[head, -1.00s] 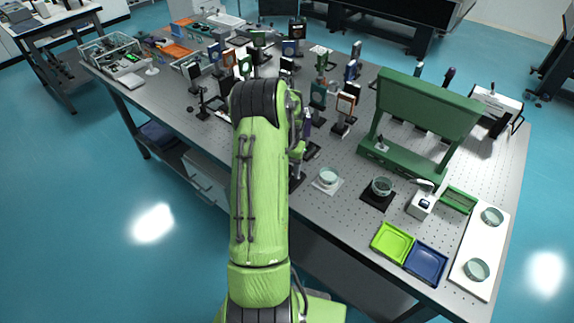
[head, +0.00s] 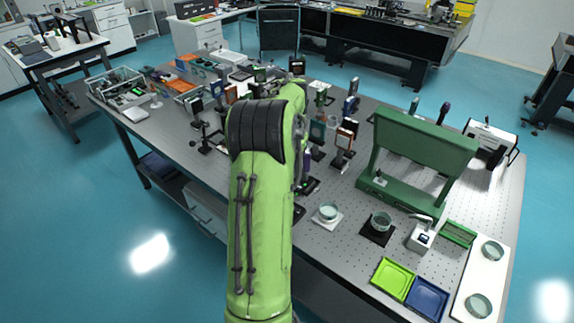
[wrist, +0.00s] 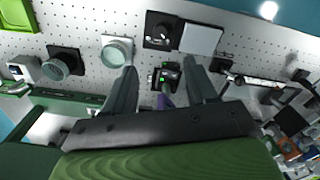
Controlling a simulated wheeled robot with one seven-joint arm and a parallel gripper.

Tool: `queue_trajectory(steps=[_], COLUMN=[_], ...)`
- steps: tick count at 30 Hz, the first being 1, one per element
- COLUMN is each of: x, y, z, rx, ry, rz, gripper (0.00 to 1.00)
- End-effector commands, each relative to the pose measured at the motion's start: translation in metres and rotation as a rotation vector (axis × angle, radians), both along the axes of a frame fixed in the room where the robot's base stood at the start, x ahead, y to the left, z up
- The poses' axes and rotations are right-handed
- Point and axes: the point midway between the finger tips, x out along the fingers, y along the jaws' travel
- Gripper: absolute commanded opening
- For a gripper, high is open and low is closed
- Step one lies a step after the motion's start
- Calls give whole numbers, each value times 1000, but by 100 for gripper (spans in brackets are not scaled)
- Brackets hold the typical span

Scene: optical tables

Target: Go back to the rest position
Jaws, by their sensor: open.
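My gripper (wrist: 160,72) is open and empty in the wrist view, with its two dark fingers apart over the perforated optical table (head: 340,208). A small dark device with a green light (wrist: 166,77) and a purple part show between the fingers, beyond them; contact cannot be told. In the head view my green arm reaches over the table's near edge, and the gripper is hidden behind it.
Many optics mounts crowd the table around the arm. To the right stand a green frame (head: 424,143), glass dishes such as one on a white pad (head: 328,212), a lime tray (head: 393,279) and a blue tray (head: 427,298). Open floor (head: 90,220) lies at left.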

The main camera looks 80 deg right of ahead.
Motion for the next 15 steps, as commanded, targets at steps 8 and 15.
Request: queue_trajectory(steps=[8, 15], x=[0, 5], y=[0, 2], z=[-1, 2], rx=[0, -3], ry=[0, -3], rz=[0, 12], gripper=[57, 57])
